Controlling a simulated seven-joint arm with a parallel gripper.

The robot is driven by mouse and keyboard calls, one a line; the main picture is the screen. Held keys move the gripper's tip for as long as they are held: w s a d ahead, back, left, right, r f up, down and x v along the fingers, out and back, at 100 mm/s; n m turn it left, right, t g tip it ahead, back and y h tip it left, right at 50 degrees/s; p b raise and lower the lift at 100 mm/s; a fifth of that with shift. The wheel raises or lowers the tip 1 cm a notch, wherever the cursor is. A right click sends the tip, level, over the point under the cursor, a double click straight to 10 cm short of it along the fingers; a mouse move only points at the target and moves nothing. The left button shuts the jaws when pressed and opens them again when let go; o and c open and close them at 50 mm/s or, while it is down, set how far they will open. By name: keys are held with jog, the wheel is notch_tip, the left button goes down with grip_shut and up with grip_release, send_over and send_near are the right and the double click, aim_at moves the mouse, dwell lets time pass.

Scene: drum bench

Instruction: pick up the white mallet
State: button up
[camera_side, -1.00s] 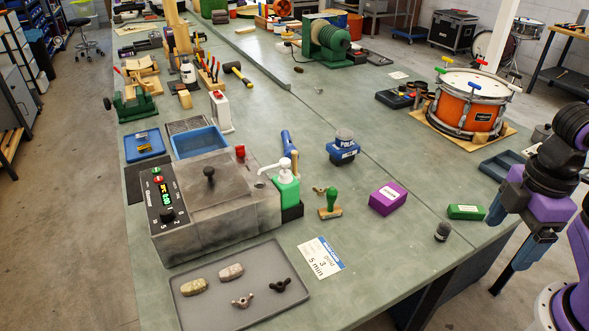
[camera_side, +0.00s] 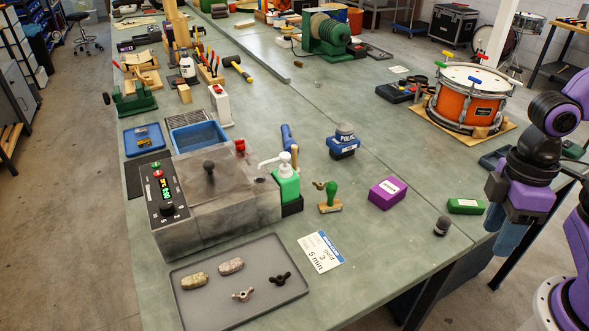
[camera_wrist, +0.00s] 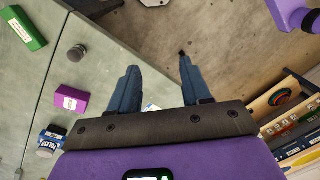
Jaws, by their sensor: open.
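I cannot make out a white mallet in either view. The only mallet I can make out is one with a dark head and a yellow handle (camera_side: 236,69), lying far back on the bench in the side view. My gripper (camera_side: 507,242) is at the right of the side view, by the bench's right edge and far from that mallet. In the wrist view my gripper (camera_wrist: 158,68) has its two blue fingers apart, with nothing between them but floor and the bench edge.
Near my gripper are a green box (camera_side: 465,206), a dark round knob-like thing (camera_side: 441,227) and a purple box (camera_side: 387,193). An orange drum (camera_side: 468,105) stands behind. A grey tray (camera_side: 290,293) and a soap bottle (camera_side: 286,184) are further left. The middle of the bench is largely clear.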

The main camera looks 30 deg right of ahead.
jog(key=w+a+m+g+y, duration=0.35)
jog(key=w+a+m, duration=0.4)
jog(key=m, duration=0.35)
jog(key=m+t+y, duration=0.7)
jog(key=m+t, duration=0.5)
jog(key=m, duration=1.2)
send_near(294, 146)
jog(key=shift+f+x, duration=0.1)
jog(key=shift+x, duration=2.45)
jog(key=shift+f+x, duration=0.15)
jog(key=shift+x, duration=2.45)
jog(key=shift+d, duration=0.15)
jog(key=shift+c, duration=0.3)
grip_shut()
